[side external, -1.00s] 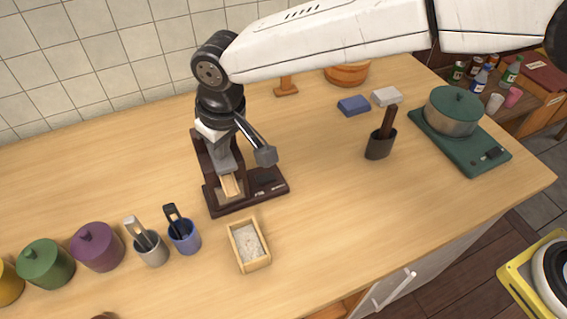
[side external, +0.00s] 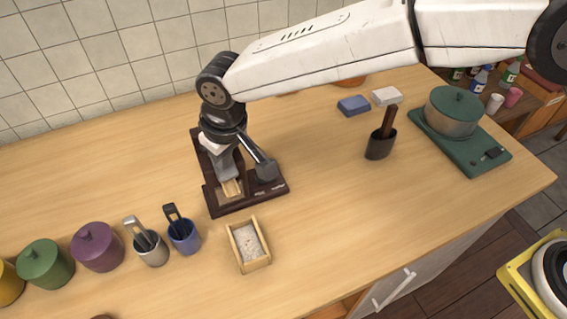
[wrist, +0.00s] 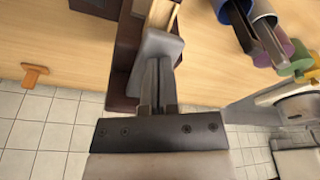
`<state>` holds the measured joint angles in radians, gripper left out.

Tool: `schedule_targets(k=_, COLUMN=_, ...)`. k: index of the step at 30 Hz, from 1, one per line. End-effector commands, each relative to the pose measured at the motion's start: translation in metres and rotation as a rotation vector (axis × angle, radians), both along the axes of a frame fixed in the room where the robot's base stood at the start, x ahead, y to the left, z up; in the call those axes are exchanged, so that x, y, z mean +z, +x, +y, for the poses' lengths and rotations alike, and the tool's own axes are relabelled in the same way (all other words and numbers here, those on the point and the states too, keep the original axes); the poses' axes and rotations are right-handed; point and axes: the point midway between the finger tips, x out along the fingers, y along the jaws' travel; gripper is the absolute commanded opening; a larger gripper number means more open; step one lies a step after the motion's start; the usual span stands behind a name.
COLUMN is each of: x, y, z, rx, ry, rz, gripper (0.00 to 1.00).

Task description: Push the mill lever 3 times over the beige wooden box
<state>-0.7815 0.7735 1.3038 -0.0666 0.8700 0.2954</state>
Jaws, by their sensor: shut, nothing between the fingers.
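The mill (side external: 212,180) has a dark brown base and upright; it also shows in the wrist view (wrist: 127,60). A pale wooden piece that looks like the mill lever (side external: 232,189) slopes over the base, and it shows past my fingertips in the wrist view (wrist: 160,14). My gripper (side external: 230,175) points down, shut and empty, with its tips at this piece; I cannot tell if they touch. My fingers (wrist: 157,60) fill the middle of the wrist view. The beige wooden box (side external: 264,262) stands just in front of the mill, holding whitish grains.
A blue cup (side external: 185,238) and a grey cup (side external: 152,252) with utensils stand left of the box. Purple (side external: 97,250) and green (side external: 45,266) jars stand farther left. A dark holder (side external: 379,148) stands right. The counter between mill and holder is clear.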

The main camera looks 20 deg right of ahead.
Motion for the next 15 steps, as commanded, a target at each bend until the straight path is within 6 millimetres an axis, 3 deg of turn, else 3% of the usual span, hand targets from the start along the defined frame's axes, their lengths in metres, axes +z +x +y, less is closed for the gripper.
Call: schedule_targets(k=15, x=-0.008, y=-0.0009, z=-0.0006, rx=0.0, ry=-0.003, rz=0.004, gripper=0.0)
